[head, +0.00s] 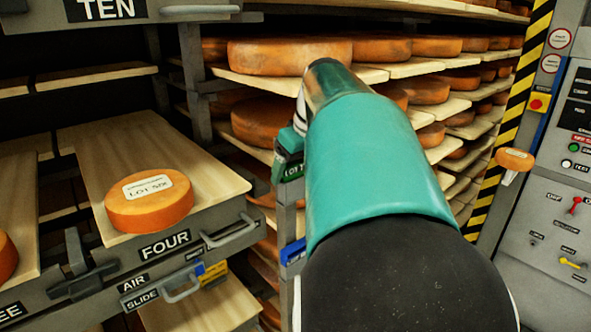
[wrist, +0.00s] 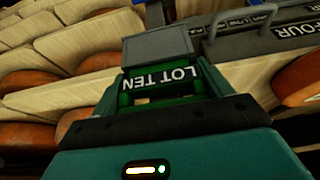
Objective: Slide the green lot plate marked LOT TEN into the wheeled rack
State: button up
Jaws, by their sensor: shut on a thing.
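The green lot plate (wrist: 160,80) reads LOT TEN, upside down in the wrist view. My gripper (wrist: 165,98) is shut on it, with a finger on each side. In the head view the green plate (head: 291,172) shows partly at my gripper (head: 287,146), left of my teal arm, which hides much of it. A grey block (wrist: 158,45) lies just beyond the plate in the wrist view; I cannot tell whether they touch. A grey upright (head: 286,215) stands below the plate in the head view, perhaps part of the wheeled rack, mostly hidden by my arm.
Shelves of orange cheese wheels (head: 288,56) fill the back. At left, a wheel (head: 150,206) sits on a board above the FOUR label (head: 165,245). A control panel (head: 560,210) and striped post (head: 507,120) stand at right. A blue piece (head: 292,252) sits low by the upright.

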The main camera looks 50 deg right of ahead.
jog(key=shift+r, duration=0.25)
jog(key=shift+r, duration=0.35)
jog(key=shift+r, duration=0.3)
jog(key=shift+r, duration=0.35)
jog(key=shift+r, duration=0.65)
jog(key=shift+r, duration=0.35)
jog(key=shift+r, duration=0.95)
jog(key=shift+r, duration=1.4)
